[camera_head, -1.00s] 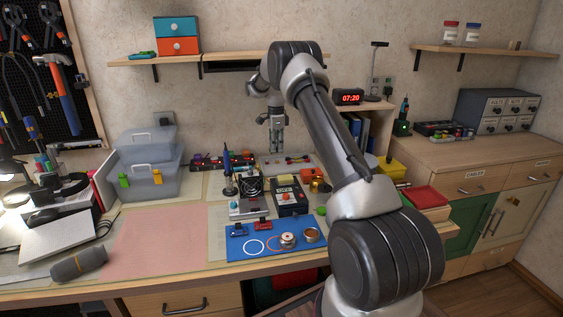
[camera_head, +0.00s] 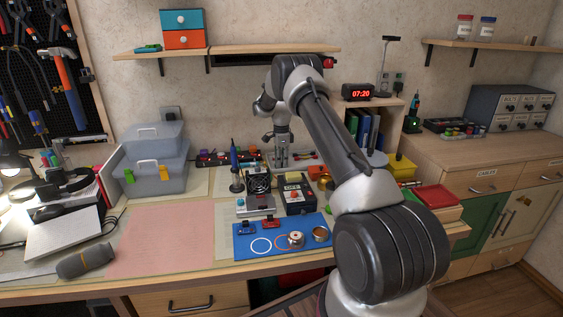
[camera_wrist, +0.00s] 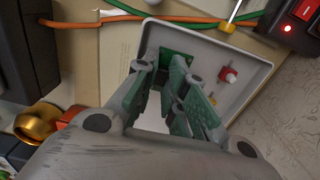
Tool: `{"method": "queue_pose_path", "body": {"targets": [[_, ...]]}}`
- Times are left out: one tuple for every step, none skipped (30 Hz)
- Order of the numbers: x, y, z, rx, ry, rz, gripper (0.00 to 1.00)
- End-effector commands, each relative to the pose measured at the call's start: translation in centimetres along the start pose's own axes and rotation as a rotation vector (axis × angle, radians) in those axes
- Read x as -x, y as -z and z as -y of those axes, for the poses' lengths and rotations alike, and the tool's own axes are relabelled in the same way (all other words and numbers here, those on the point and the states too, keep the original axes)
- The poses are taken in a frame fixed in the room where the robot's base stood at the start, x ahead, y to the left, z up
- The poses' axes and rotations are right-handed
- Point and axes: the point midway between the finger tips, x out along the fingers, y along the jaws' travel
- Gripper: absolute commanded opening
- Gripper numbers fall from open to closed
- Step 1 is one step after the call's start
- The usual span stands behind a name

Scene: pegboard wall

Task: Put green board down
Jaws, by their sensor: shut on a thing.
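The green board (camera_wrist: 174,62) shows in the wrist view as a small dark green piece at my fingertips. It lies over the light grey tray (camera_wrist: 212,48), and the fingers hide much of it. My gripper (camera_wrist: 160,70) is shut on it. In the head view my gripper (camera_head: 281,164) points down at the tray at the back of the workbench. The board is too small and covered to make out there. I cannot tell whether it touches the tray floor.
A red-capped part (camera_wrist: 228,74) and a yellow part sit in the tray. A soldering iron (camera_head: 235,165), a black fan (camera_head: 259,183) and a meter (camera_head: 297,194) stand in front. The pink mat (camera_head: 160,238) at front left is clear.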

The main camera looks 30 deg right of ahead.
Motion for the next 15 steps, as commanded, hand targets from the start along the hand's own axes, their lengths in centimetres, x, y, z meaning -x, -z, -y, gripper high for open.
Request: {"method": "queue_pose_path", "body": {"targets": [[0.0, -0.01, 0.07, 0.0, 0.002, 0.0, 0.0], [0.04, -0.01, 0.08, 0.0, 0.003, 0.0, 0.0], [0.05, -0.01, 0.08, 0.0, 0.003, 0.0, 0.0], [0.05, -0.01, 0.07, 0.0, 0.003, 0.0, 0.0], [0.05, -0.01, 0.07, 0.0, 0.003, 0.0, 0.0], [0.04, -0.01, 0.07, 0.0, 0.002, 0.0, 0.0], [0.0, 0.0, 0.06, 0.0, 0.002, 0.0, 0.0], [-0.07, 0.0, 0.06, 0.0, 0.002, 0.0, 0.0], [-0.19, 0.0, 0.06, 0.0, 0.002, 0.0, 0.0], [-0.22, -0.01, 0.07, 0.0, 0.003, 0.0, 0.15], [-0.18, -0.01, 0.08, 0.0, 0.003, 0.0, 0.2], [-0.18, -0.01, 0.08, 0.0, 0.003, 0.0, 0.22], [-0.18, -0.01, 0.08, 0.0, 0.003, 0.0, 0.22], [-0.17, -0.01, 0.08, 0.0, 0.003, 0.0, 0.22], [-0.17, -0.01, 0.08, 0.0, 0.003, 0.0, 0.22]]}}
